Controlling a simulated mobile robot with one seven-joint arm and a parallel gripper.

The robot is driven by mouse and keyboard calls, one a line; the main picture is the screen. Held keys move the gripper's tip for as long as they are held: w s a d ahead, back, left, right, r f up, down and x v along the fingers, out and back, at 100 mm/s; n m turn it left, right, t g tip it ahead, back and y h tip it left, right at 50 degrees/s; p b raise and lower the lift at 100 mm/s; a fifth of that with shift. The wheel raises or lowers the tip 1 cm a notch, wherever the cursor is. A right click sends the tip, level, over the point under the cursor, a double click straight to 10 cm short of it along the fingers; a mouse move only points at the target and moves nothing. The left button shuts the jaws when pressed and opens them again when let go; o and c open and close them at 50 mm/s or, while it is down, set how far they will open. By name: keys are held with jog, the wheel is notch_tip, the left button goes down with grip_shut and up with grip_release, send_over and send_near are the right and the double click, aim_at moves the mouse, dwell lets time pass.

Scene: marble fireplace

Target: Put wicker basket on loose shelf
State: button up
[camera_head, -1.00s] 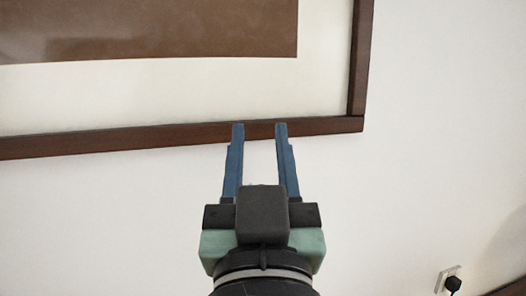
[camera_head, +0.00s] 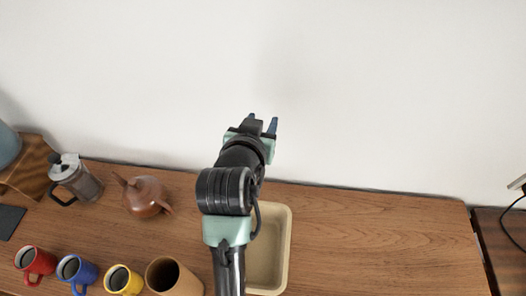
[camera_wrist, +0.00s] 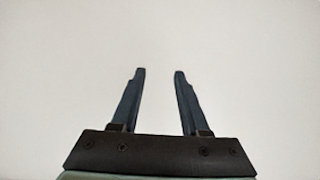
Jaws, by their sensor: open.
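My gripper (camera_head: 262,122) is open and empty, raised in front of the white wall above the back of a wooden surface. In the wrist view its two blue fingers (camera_wrist: 159,72) stand apart with only pale wall beyond them. I see no wicker basket that I can make out in either view. The wooden top (camera_head: 370,240) may or may not be the loose shelf; I cannot tell. A beige rectangular tub (camera_head: 283,255) sits on it, partly hidden behind my arm.
A glass press pot (camera_head: 85,185), a brown teapot (camera_head: 146,197), a red mug (camera_head: 36,262), a blue mug (camera_head: 77,270), a yellow mug (camera_head: 122,281) and a tan cylinder (camera_head: 172,278) stand on the left. The right side of the top is clear. A power cord (camera_head: 508,225) hangs at far right.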

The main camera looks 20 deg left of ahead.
aim_at(256, 248)
jog(key=s+a+f+n+g+h+p, duration=0.1)
jog(key=s+f+g, duration=0.3)
jog(key=s+f, duration=0.7)
jog(key=s+a+f+g+h+p, duration=0.15)
jog(key=s+f+g, duration=0.25)
jog(key=s+f, duration=0.7)
jog(key=shift+w+r+p+x, duration=0.15)
jog(key=shift+w+x, duration=0.15)
jog(key=shift+x, duration=1.35)
jog(key=shift+w+r+p+x, duration=0.1)
jog(key=shift+w+x, duration=0.25)
jog(key=shift+x, duration=1.25)
jog(key=shift+w+r+p+x, duration=0.15)
jog(key=shift+w+x, duration=0.15)
jog(key=shift+x, duration=1.35)
jog(key=shift+d, duration=0.1)
grip_shut()
jog(key=shift+r, duration=0.1)
